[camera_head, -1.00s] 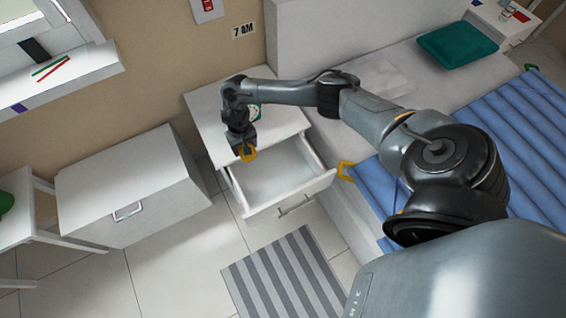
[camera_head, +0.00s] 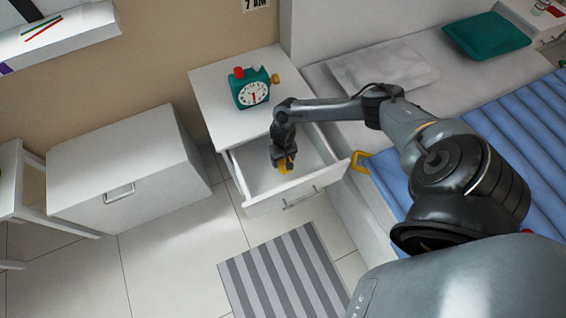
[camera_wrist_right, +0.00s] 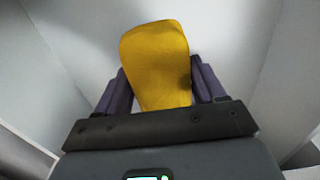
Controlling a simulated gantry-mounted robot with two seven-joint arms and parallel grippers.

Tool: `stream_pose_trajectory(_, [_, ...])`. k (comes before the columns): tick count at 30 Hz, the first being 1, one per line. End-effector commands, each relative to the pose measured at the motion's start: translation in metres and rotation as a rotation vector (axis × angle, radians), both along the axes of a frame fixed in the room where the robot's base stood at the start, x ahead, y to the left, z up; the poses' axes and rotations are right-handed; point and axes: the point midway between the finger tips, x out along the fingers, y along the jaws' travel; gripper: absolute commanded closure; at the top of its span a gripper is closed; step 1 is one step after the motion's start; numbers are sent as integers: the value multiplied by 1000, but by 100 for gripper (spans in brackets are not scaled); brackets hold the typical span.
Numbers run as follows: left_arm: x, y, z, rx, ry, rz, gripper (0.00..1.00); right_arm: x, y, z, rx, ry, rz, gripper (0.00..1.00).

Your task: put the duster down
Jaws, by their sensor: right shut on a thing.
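The yellow duster (camera_head: 287,166) is in my right gripper (camera_head: 283,158), low inside the open drawer (camera_head: 250,172) of the white nightstand. In the right wrist view the duster (camera_wrist_right: 156,55) sticks out between the two purple-grey fingers of the right gripper (camera_wrist_right: 158,90), which are shut on it. Pale drawer walls rise on both sides of it there. I cannot tell whether the duster touches the drawer floor. My left gripper is not in view.
A teal alarm clock (camera_head: 252,90) stands on the nightstand top (camera_head: 215,85). A white cabinet (camera_head: 120,165) stands to the left. The bed with a blue quilt (camera_head: 515,130) is to the right, with a yellow loop (camera_head: 360,161) at its edge. A striped rug (camera_head: 285,270) lies in front.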

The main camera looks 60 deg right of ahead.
Motion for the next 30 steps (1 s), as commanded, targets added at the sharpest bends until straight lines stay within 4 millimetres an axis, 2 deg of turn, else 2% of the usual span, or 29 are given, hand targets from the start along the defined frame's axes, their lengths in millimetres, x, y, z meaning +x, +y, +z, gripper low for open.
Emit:
stream_pose_trajectory(1, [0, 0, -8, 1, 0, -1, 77, 1, 0, -10, -1, -1, 0, 64])
stream_pose_trajectory(7, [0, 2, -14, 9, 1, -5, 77, 1, -1, -21, -1, 0, 0, 64])
stream_pose_trajectory(15, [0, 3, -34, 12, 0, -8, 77, 1, 0, -52, 0, 0, 1, 64])
stream_pose_trajectory(28, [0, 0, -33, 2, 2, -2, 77, 1, 0, -55, -1, -1, -1, 64])
stream_pose_trajectory(29, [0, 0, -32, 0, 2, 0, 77, 1, -1, -54, -1, -2, -1, 27])
stream_pose_trajectory(30, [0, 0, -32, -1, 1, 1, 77, 1, -1, -54, -1, -2, 0, 20])
